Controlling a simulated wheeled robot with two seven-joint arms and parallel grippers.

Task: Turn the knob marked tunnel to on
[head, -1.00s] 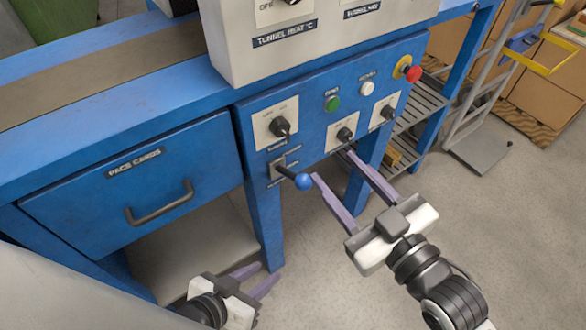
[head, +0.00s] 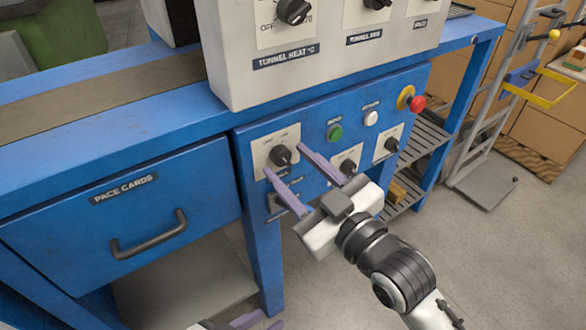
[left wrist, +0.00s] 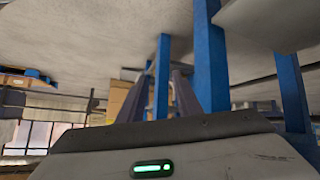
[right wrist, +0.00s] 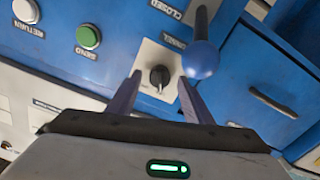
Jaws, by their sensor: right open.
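The tunnel knob (head: 282,156) is a black knob on a pale plate, at the left of the blue front panel. It also shows in the right wrist view (right wrist: 160,76), with a partly hidden label beside it. I cannot read its setting clearly. My right gripper (head: 285,160) is open in front of it; in the right wrist view the fingertips (right wrist: 159,82) stand on either side of the knob, with no clear contact. My left gripper (head: 252,321) is low at the bottom edge, mostly cut off; the left wrist view shows its fingers (left wrist: 163,72) apart and empty.
A lever with a blue ball (right wrist: 201,60) is close beside the right fingers. Two more knobs (head: 347,166) (head: 392,144), a green button (head: 335,132), a white button (head: 371,118) and a red stop button (head: 417,103) are to the right. A drawer (head: 120,215) is left.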

